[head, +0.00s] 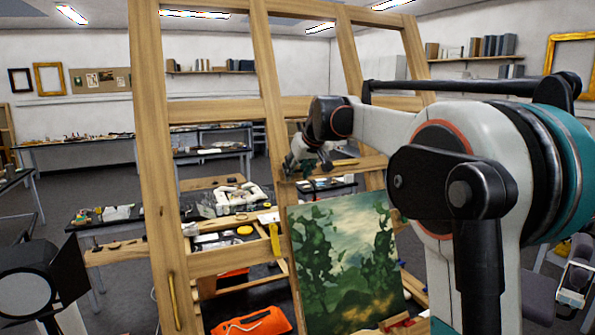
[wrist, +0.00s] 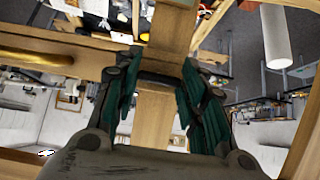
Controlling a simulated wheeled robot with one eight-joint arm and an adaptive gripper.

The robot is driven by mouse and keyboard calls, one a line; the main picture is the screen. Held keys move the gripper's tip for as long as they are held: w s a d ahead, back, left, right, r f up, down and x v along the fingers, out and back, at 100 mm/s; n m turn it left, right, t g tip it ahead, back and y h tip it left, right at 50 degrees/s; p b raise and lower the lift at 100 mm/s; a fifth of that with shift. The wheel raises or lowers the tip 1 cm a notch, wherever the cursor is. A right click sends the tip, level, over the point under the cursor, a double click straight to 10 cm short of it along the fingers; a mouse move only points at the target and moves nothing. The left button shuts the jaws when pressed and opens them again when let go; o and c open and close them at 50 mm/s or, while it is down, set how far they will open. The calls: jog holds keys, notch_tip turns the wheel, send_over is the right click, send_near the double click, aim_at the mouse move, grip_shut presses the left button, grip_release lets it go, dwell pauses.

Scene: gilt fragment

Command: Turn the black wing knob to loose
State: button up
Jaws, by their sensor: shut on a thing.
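My gripper (head: 307,165) is at the middle of a tall wooden easel (head: 153,170), close to its crossbar and centre post, at the top edge of a green landscape painting (head: 345,262). In the wrist view the two dark green fingers of my gripper (wrist: 160,76) stand on either side of the wooden post. A dark curved piece, seemingly the black wing knob (wrist: 160,78), shows between the fingertips, and the gripper is shut on it. Most of the knob is hidden by the fingers, and its turn angle cannot be told. In the head view the knob is hidden.
The easel's wooden uprights and crossbars frame my arm closely. A brass-coloured rod (wrist: 35,56) lies along a beam in the wrist view. Behind the easel stand tables with tools and an orange case (head: 252,322). A black studio lamp (head: 40,275) stands at lower left.

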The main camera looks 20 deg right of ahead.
dwell(0.3)
jog(key=o, duration=1.1)
jog(key=shift+c, duration=0.2)
jog(key=v, duration=1.2)
